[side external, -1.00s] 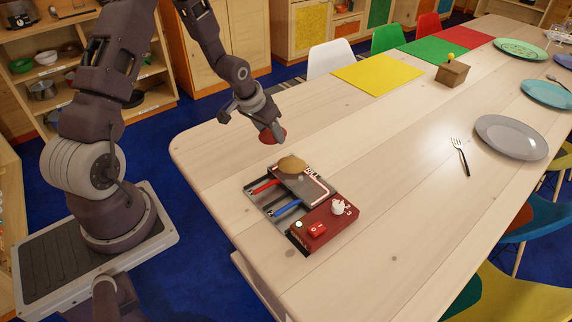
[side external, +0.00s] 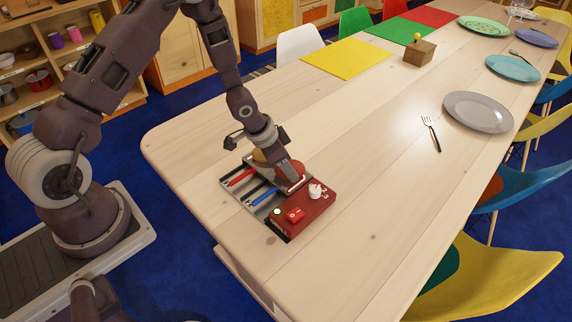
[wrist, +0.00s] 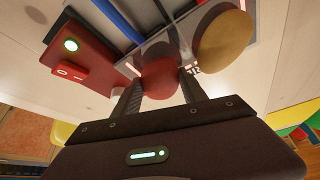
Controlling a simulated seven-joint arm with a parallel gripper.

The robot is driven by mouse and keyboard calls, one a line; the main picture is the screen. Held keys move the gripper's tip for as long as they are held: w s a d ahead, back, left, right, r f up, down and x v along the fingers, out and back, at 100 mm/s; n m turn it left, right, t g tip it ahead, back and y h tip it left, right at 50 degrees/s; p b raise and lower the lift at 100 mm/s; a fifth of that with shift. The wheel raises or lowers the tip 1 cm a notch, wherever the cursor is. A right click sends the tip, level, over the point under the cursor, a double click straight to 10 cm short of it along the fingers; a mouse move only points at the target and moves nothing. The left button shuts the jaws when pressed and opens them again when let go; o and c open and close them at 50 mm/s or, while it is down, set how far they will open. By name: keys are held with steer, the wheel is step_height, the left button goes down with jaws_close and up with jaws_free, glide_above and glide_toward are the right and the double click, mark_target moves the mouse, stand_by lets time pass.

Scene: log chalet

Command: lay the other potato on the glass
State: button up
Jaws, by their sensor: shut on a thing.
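My gripper (side external: 291,176) is shut on a red potato (wrist: 160,78), held between the two fingers in the wrist view. It is low over the grey device's glass plate, and I cannot tell whether the potato touches it. A tan potato (wrist: 224,42) lies on the glass right beside the red one; in the side view it shows partly behind my gripper (side external: 259,156). The glass (wrist: 183,33) is mostly covered by the potatoes and fingers.
The device's red box (side external: 310,213) has a red switch (side external: 295,215), a lit green lamp (side external: 277,211) and a white knob (side external: 315,191). Coloured mats, a small wooden box (side external: 419,52), a fork (side external: 431,133) and plates (side external: 478,111) lie farther off. The table between is clear.

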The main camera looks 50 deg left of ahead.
steer(key=o, duration=1.4)
steer(key=shift+f, duration=0.1)
steer(key=s+a+r+n+y, duration=0.1)
steer(key=s+r, duration=0.4)
steer(key=r, duration=0.4)
steer(key=s+a+r+y, duration=0.15)
steer(key=s+r, duration=0.25)
steer(key=r, duration=0.5)
steer(key=s+r+n+y, duration=0.1)
steer(key=s+r, duration=0.4)
steer(key=r, duration=0.4)
steer(key=s+d+r+n+h, duration=0.1)
steer(key=s+d+r, duration=0.1)
steer(key=s, duration=0.5)
steer(key=s+d+r+n+t, duration=0.1)
steer(key=s+d+r, duration=0.1)
steer(key=s, duration=0.5)
steer(key=shift+d+r+h, duration=0.3)
steer(key=shift+r+h, duration=0.05)
steer(key=shift+r, duration=0.45)
